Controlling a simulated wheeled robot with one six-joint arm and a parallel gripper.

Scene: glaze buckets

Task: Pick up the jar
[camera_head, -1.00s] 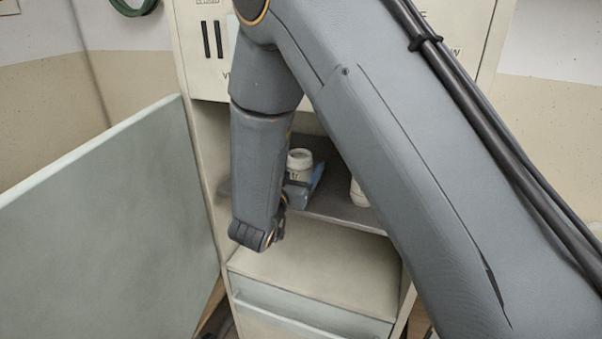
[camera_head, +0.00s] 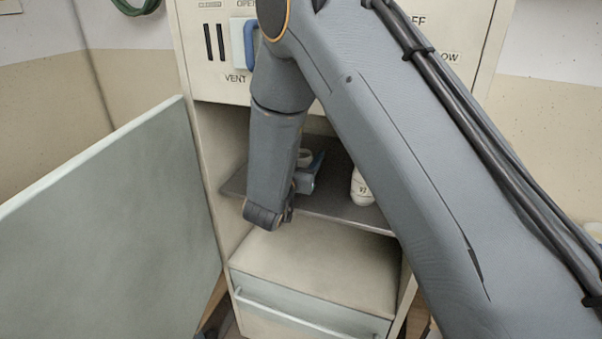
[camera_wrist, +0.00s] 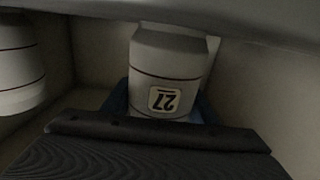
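The blue fingers of my gripper (camera_wrist: 160,110) are spread, one showing on each side of the jar. Any gap between fingers and jar is too dark to make out.
A second white jar (camera_head: 361,188) stands to the right on the same shelf (camera_head: 335,208); a similar jar (camera_wrist: 18,65) is at the left of the wrist view. The cabinet door (camera_head: 120,225) stands open at left. A drawer (camera_head: 310,312) is below.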

